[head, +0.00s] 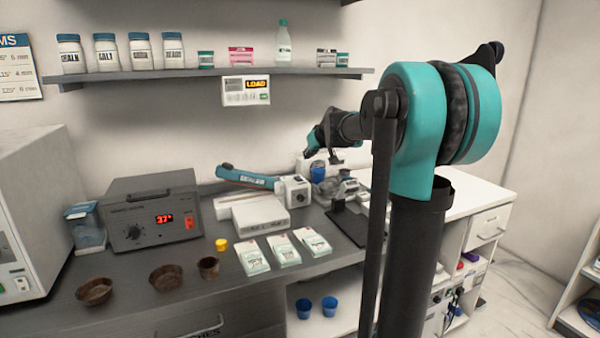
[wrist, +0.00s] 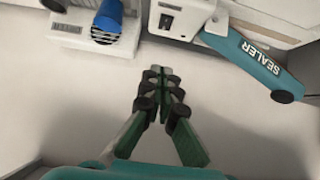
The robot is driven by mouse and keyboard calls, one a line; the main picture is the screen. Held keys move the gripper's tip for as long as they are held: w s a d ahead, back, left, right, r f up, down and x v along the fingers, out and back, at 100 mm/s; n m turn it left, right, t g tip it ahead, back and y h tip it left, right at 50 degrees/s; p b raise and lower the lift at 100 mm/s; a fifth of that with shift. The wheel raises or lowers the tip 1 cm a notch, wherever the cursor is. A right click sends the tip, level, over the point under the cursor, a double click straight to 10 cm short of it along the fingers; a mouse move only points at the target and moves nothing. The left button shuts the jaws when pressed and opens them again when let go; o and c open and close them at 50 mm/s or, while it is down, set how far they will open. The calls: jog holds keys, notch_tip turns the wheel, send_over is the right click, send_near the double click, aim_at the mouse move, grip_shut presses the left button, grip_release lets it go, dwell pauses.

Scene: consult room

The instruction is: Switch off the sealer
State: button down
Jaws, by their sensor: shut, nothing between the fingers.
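The sealer has a teal arm (head: 245,178) and a pale end box (head: 293,191) at the back of the counter in the head view. In the wrist view its arm (wrist: 262,66), lettered SEALER, is at upper right. The end box (wrist: 182,17) is at the top there, with a small dark switch (wrist: 166,21) on its face; I cannot tell the switch's position. My gripper (wrist: 160,73) is shut and empty, its tips apart from the box and below it in the wrist picture. In the head view my wrist hangs above and right of the sealer; the fingertips are unclear.
A blue cup (wrist: 108,24) on a white device is left of the end box in the wrist view. A grey heater (head: 152,212) with a lit red display stands left of the sealer. White packets (head: 283,250) lie in front. A shelf (head: 200,75) runs above.

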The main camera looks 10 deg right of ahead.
send_over(299, 178)
jog(key=s, duration=0.2)
jog(key=f, duration=0.6)
jog(key=shift+w+d, duration=0.15)
jog(key=shift+w, duration=0.1)
jog(key=f, duration=0.3)
jog(key=shift+w+f, duration=0.15)
jog(key=shift+w, duration=0.1)
jog(key=shift+f, duration=0.45)
jog(key=shift+w+f, duration=0.15)
jog(key=shift+f, duration=0.1)
jog(key=shift+w, duration=0.15)
jog(key=shift+w+a+r, duration=0.3)
jog(key=shift+w, duration=0.3)
